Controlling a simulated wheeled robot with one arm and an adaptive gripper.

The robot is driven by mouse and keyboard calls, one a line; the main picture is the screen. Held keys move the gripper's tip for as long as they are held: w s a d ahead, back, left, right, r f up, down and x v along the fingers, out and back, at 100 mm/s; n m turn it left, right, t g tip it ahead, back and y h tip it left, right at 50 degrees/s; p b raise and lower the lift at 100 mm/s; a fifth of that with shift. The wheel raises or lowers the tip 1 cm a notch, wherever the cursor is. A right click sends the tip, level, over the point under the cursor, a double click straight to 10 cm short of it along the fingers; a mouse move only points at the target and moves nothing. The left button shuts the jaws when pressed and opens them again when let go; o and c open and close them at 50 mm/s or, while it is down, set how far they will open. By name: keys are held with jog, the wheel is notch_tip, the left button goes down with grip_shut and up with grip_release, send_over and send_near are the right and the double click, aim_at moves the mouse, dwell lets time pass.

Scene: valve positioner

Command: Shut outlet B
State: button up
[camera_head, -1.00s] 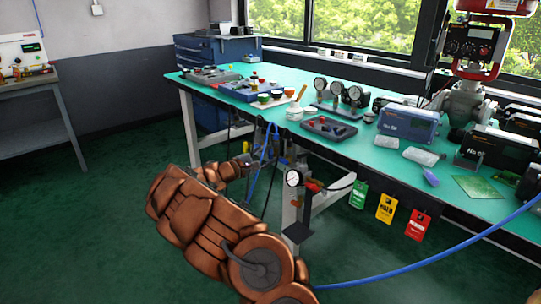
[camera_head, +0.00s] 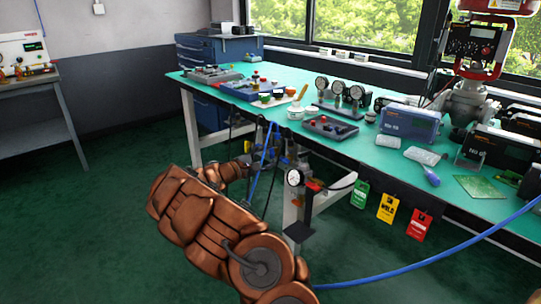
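My copper-coloured arm reaches from the bottom middle toward the pipework under the bench's front edge. My gripper (camera_head: 250,158) is small and partly hidden at the arm's far end, and its fingers cannot be made out. Close to the right of it is a cluster of grey and blue fittings (camera_head: 287,153) with hoses under the bench. A round white gauge (camera_head: 294,178) with a red part (camera_head: 313,186) beside it sits at the bench leg. No marking for outlet B can be read, so I cannot tell which fitting it is or how it is set.
The green bench top (camera_head: 390,163) holds gauges, a dark parts tray (camera_head: 329,127) and several instruments. Green, yellow and red tags (camera_head: 387,208) hang from its front edge. A blue hose (camera_head: 420,268) crosses the lower right. The floor at left is clear.

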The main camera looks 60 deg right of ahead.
jog(key=shift+o, duration=1.1)
jog(key=shift+r, duration=0.15)
jog(key=v, duration=1.2)
jog(key=shift+c, duration=0.3)
